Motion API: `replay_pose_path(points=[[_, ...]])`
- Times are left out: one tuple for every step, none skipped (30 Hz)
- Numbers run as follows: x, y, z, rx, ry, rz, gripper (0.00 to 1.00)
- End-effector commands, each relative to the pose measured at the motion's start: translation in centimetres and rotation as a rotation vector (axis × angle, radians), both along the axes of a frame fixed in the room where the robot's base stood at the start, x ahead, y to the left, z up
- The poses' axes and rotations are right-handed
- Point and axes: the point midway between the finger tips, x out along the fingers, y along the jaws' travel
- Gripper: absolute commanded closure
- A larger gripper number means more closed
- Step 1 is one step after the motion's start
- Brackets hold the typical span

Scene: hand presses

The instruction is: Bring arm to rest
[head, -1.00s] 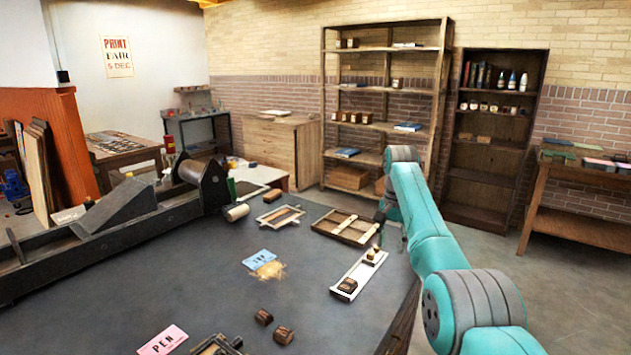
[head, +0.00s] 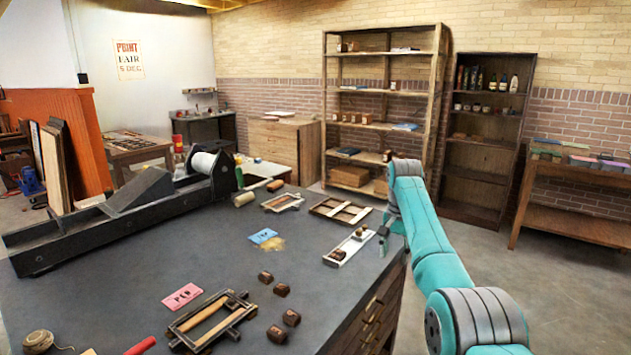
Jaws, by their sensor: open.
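My teal arm (head: 428,250) reaches from the lower right up along the right edge of the dark-topped workbench (head: 230,265). My gripper (head: 383,242) is small and dark, partly behind the arm's wrist. It is open, with nothing visible in it. It hangs beside the right end of a narrow white tray (head: 335,256). The tray holds small blocks, and I cannot tell whether the gripper touches it.
On the bench are a pink card (head: 182,296), a blue card (head: 263,236), several brown blocks (head: 281,289), wooden frames (head: 340,211) and a press (head: 150,210). Shelves (head: 380,100) stand behind. Floor at right (head: 570,290) is clear.

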Motion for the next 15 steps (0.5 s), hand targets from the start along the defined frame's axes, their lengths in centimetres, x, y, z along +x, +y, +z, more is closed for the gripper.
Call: replay_pose_path(points=[[0.1, 0.0, -0.5, 0.0, -0.007, 0.002, 0.52], [0.1, 0.0, -0.9, -0.001, -0.009, 0.003, 0.52], [0.2, 0.0, -1.5, -0.001, -0.014, 0.006, 0.52], [0.2, 0.0, -2.0, -0.001, -0.018, 0.007, 0.52], [0.2, 0.0, -2.5, -0.001, -0.023, 0.009, 0.52], [0.3, 0.0, -3.2, -0.002, -0.03, 0.012, 0.52], [0.3, 0.0, -3.8, -0.002, -0.033, 0.015, 0.52], [0.3, 0.0, -4.5, -0.002, -0.038, 0.017, 0.52], [0.4, 0.1, -5.3, -0.002, -0.048, 0.021, 0.52], [0.3, 0.1, -6.1, -0.002, -0.051, 0.024, 0.52], [0.4, 0.1, -6.7, -0.004, -0.058, 0.027, 0.52], [0.4, 0.1, -7.8, -0.004, -0.067, 0.032, 0.52], [0.3, 0.1, -8.7, -0.004, -0.074, 0.036, 0.52], [0.3, 0.1, -9.6, -0.005, -0.082, 0.039, 0.52], [0.2, 0.2, -10.9, -0.006, -0.092, 0.044, 0.52]])
